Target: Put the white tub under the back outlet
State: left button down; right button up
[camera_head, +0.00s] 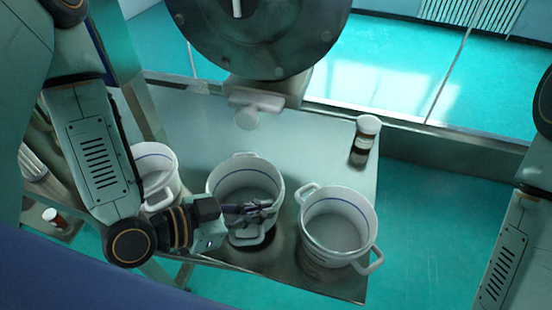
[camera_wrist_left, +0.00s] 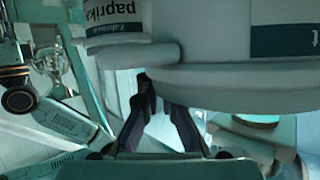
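Three white tubs with blue bands stand on the metal table: left (camera_head: 158,160), middle (camera_head: 240,177) and right (camera_head: 338,215). The sieve (camera_head: 245,45) is a dark round body. A pale outlet spout (camera_head: 247,118) points down from it behind the middle tub. My left gripper (camera_head: 262,207) is at the front side of the middle tub, by its front handle. In the left wrist view its fingers (camera_wrist_left: 152,92) come close together at the tips, beside a large white tub (camera_wrist_left: 215,55). Whether they grip the handle is unclear. My right gripper is out of view.
A small white-capped jar (camera_head: 365,134) stands near the table's right back corner. In the left wrist view, a tub labelled paprika (camera_wrist_left: 112,22) is close beside the large tub. The table (camera_head: 190,115) is clear behind the tubs. A small red-labelled jar (camera_head: 55,219) is at lower left.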

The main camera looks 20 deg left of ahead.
aim_at(270, 188)
pick_arm(q)
jog(key=w+b, duration=0.5)
jog(key=b, duration=0.1)
jog(key=shift+w+d+f, duration=0.15)
jog(key=shift+w+f, duration=0.15)
jog(key=shift+w, duration=0.1)
jog(key=w+f+p, duration=0.1)
jog(key=w, duration=0.3)
jog(key=w+f+p, duration=0.1)
jog(key=w, duration=0.3)
jog(key=w+f, duration=0.1)
jog(key=w, duration=0.3)
jog(key=shift+d+p, duration=0.15)
jog(key=shift+p, duration=0.25)
jog(key=shift+f, duration=0.1)
jog(key=c, duration=2)
grip_release()
jog(key=shift+s, duration=0.15)
jog(key=shift+c, duration=0.2)
jog(key=o, duration=0.3)
jog(key=shift+s, duration=0.1)
jog(key=shift+o, duration=1.1)
